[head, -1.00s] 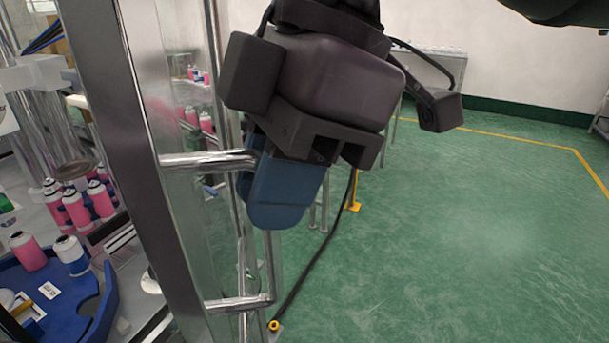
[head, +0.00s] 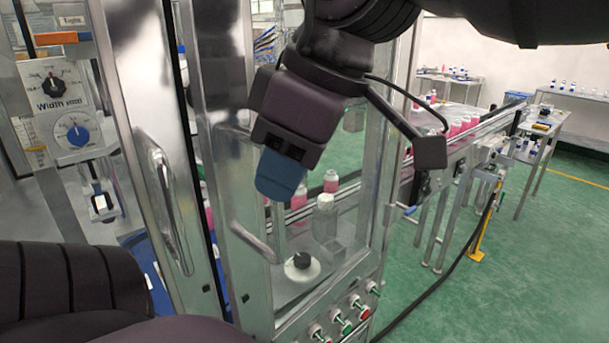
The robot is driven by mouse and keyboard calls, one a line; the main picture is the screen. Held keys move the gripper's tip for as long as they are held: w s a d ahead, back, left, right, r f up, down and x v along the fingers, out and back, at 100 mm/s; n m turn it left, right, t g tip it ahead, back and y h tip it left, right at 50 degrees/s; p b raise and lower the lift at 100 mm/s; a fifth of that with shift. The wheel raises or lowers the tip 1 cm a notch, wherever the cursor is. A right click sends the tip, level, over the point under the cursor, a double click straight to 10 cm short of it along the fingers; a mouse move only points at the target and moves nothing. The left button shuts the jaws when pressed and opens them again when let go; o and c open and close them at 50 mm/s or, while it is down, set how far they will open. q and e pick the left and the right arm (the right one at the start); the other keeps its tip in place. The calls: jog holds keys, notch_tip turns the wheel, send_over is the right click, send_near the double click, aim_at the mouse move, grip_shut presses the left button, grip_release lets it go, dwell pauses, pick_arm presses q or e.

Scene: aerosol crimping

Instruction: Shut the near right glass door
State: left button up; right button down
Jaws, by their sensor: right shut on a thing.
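The near right glass door (head: 233,165) has a metal frame and a clear pane. It stands close beside the left door's frame (head: 140,120), over the button panel; I cannot tell whether it is fully shut. Its bar handle (head: 256,241) shows below my right gripper (head: 276,192). The gripper's blue fingers are shut on the handle's upper part, which they hide. The left door has its own handle (head: 166,207). A dark arm of mine fills the lower left; my left gripper is not in view.
A button panel (head: 345,318) is below the door. A conveyor (head: 455,145) with pink cans runs off to the back right, beside a side table (head: 535,135). A dial panel (head: 65,105) is at the left.

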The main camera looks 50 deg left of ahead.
jog(key=shift+s+a+f, duration=0.15)
jog(key=shift+s, duration=0.2)
jog(key=c, duration=1.4)
grip_release()
jog(key=shift+o, duration=1.4)
jog(key=shift+s, duration=0.2)
jog(key=shift+w, duration=0.2)
jog(key=v, duration=1.1)
jog(key=shift+s, duration=0.1)
